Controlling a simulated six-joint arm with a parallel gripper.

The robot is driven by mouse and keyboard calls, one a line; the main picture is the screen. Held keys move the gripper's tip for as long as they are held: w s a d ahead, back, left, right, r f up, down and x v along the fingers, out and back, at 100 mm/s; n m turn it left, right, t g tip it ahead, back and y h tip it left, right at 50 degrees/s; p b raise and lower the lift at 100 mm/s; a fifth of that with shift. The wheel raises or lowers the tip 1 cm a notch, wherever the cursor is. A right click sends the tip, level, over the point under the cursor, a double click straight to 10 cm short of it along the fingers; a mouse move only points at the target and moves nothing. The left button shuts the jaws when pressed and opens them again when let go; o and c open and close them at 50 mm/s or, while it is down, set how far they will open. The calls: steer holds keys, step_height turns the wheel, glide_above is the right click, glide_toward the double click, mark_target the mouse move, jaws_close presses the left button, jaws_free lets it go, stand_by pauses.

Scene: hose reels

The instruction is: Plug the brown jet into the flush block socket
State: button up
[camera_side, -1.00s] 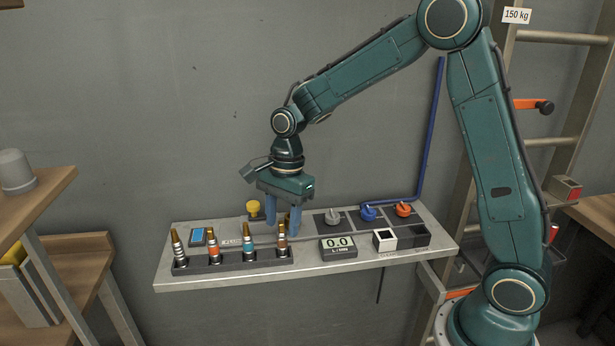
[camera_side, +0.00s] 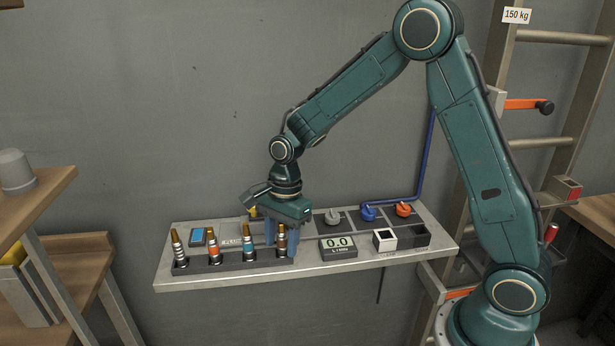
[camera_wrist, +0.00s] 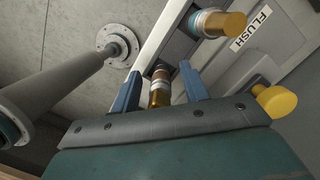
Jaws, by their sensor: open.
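The brown jet (camera_side: 281,241) stands upright at the right end of the dark rack (camera_side: 218,265), with a gold tip on top. My gripper (camera_side: 285,246) is lowered over it, with one blue finger on each side. In the wrist view the jet (camera_wrist: 160,90) shows between the two spread fingers of my gripper (camera_wrist: 159,74). The fingers look apart from the jet.
The blue jet (camera_side: 249,242), orange jet (camera_side: 213,246) and a pale-banded jet (camera_side: 178,247) stand to the left in the rack. A yellow knob (camera_wrist: 277,101) is close to my gripper.

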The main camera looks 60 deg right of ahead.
jaws_close()
steer(key=shift+r, duration=0.15)
step_height(320, 180, up, 20)
stand_by(0.8)
stand_by(0.5)
